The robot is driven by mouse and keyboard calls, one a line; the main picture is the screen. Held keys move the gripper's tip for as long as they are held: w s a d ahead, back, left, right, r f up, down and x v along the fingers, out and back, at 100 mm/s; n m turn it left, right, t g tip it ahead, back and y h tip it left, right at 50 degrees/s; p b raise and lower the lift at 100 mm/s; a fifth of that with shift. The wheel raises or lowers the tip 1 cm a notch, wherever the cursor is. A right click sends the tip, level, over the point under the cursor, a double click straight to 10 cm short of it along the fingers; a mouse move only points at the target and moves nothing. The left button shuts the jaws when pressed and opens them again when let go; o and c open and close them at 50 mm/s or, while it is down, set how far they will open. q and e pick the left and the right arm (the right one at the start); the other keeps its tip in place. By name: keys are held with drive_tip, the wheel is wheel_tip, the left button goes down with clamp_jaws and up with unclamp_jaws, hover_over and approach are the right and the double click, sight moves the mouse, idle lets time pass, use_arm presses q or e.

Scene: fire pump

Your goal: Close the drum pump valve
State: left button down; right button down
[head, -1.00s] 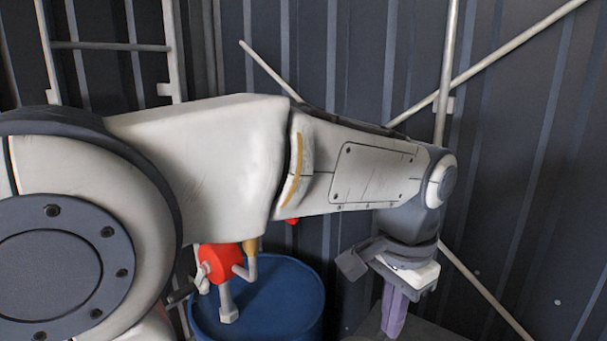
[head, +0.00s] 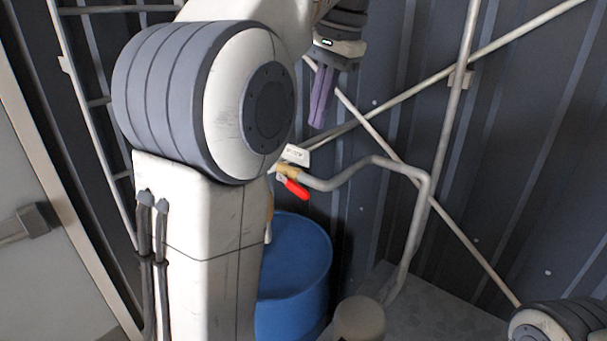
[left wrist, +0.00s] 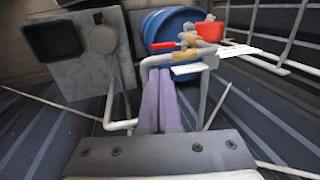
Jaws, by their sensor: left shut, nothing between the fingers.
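The drum pump valve has a brass body (head: 286,171) and a red lever handle (head: 297,188), on a grey pipe above the blue drum (head: 300,265). The lever slants down to the right in the head view. In the left wrist view, the red lever (left wrist: 164,46) points left from the brass fittings (left wrist: 188,56), beside the red pump body (left wrist: 210,29). My left gripper (head: 317,124) is shut and empty, its purple fingers pointing down, above the valve and apart from it. Its fingers (left wrist: 158,85) show together in the left wrist view. My left arm hides the pump body in the head view.
A grey pipe (head: 375,162) bends right and down from the valve. A white tag (head: 293,154) is beside the valve. Diagonal braces (head: 400,130) cross the corrugated wall. A ladder (head: 98,140) and a door (head: 50,250) are on the left.

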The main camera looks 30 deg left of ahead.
sight(301, 188)
use_arm(q)
drive_tip(key=x, duration=1.4)
use_arm(e)
drive_tip(key=shift+r, duration=0.1)
